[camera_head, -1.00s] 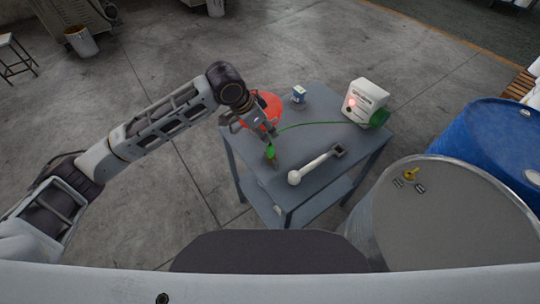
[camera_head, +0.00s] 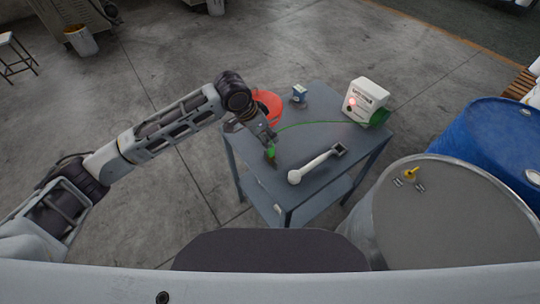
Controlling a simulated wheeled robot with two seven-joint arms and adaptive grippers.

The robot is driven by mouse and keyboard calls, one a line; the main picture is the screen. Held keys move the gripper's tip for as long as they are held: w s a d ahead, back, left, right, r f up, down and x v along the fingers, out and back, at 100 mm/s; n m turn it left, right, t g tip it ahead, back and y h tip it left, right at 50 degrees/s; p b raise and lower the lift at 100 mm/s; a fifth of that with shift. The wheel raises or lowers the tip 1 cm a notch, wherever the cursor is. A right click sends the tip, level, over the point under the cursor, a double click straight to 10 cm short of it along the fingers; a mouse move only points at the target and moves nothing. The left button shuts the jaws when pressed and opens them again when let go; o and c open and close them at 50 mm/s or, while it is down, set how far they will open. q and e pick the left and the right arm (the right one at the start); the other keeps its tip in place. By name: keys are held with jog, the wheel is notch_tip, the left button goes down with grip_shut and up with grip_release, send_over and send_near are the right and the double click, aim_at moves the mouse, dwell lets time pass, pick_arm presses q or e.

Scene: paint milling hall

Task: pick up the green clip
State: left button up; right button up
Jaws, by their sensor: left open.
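The green clip (camera_head: 271,153) is on the grey table (camera_head: 318,121), near its left front part. A green cable runs from it to the white box at the back right. My left gripper (camera_head: 269,142) is open and sits just above the clip, its fingers partly hiding the clip's top. I cannot tell whether the fingers touch it. My right gripper is not in view.
A white box (camera_head: 367,97) with a red light stands at the table's back right. A red bowl-like object (camera_head: 268,103) is behind my left gripper, with a small blue-white item (camera_head: 299,93) nearby. A white-handled tool (camera_head: 313,166) lies right of the clip. A grey drum (camera_head: 450,215) and blue drum (camera_head: 495,135) stand right.

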aim_at(273, 148)
pick_arm(q)
jog(key=x, duration=0.5)
jog(key=shift+f, duration=0.15)
jog(key=shift+f, duration=0.15)
jog(key=shift+s+p+x, duration=0.1)
jog(key=shift+p+x, duration=0.05)
jog(key=shift+x, duration=1.1)
jog(key=shift+s+p+x, duration=0.15)
jog(key=shift+x, duration=1.1)
jog(key=shift+a+f, duration=0.1)
jog(key=shift+a, duration=0.05)
grip_shut()
jog(key=shift+r, duration=5.05)
